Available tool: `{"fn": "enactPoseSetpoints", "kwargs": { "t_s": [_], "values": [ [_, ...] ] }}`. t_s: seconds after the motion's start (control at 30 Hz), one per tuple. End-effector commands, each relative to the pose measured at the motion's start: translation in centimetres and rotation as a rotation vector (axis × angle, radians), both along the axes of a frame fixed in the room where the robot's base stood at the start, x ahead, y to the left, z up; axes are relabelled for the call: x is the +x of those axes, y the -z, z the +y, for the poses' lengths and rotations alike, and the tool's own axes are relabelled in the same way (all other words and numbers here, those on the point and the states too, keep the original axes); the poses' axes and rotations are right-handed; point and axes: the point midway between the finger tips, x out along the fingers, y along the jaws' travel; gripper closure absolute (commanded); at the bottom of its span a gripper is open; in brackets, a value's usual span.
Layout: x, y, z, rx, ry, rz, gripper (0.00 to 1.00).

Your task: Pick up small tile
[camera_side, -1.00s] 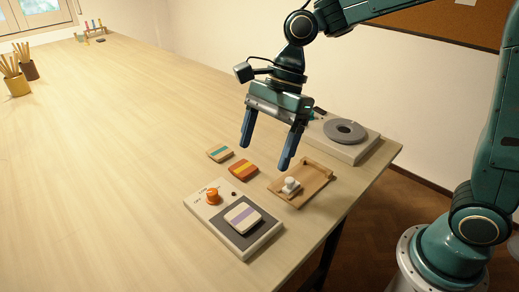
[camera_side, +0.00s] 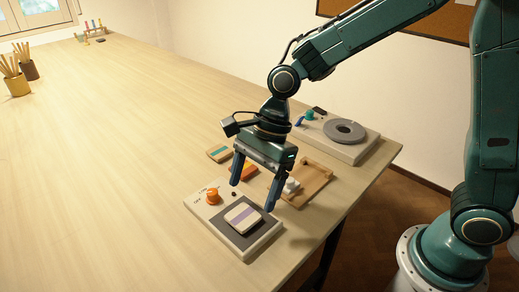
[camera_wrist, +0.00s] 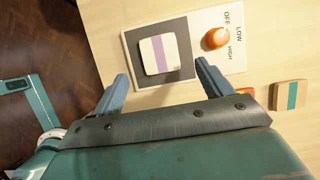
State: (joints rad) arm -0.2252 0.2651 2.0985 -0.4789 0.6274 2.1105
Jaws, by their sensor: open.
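A small cream tile with a lavender stripe (camera_side: 243,217) lies flat on the dark square of a pale control plate (camera_side: 205,217). In the wrist view this tile (camera_wrist: 157,54) shows just beyond and between the fingertips. My gripper (camera_side: 252,197) is open and empty, pointing down above the plate, with its fingers apart. The wrist view also shows both fingers (camera_wrist: 162,70) spread. A cream tile with a teal stripe (camera_side: 219,153) lies on the table behind. An orange tile with a yellow stripe (camera_side: 250,170) lies beside it, partly hidden by my gripper.
The plate has an orange knob (camera_side: 213,196) marked OFF, LOW, HIGH. A wooden tray (camera_side: 318,178) with a white knobbed piece (camera_side: 291,185) is right of my gripper. A turntable unit (camera_side: 345,132) stands behind. Pencil cups are far left; the table's left side is clear.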

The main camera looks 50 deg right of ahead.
Motion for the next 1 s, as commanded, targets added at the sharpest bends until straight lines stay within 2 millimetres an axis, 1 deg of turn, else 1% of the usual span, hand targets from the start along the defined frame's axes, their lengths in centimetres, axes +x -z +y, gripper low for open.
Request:
{"fn": "enactPoseSetpoints", "kwargs": {
  "t_s": [0.17,0.27,0.6,0.7,1.0],
  "values": [
    [0.0,0.2,0.1,0.000,0.000,0.001,0.22],
    [0.0,0.7,0.3,-0.001,-0.002,0.003,0.22],
    [0.0,4.1,1.8,-0.002,-0.002,0.003,0.22],
    [0.0,4.6,2.0,-0.002,-0.002,0.001,0.22],
    [0.0,4.8,2.1,-0.001,-0.001,0.001,0.22]
  ]
}}
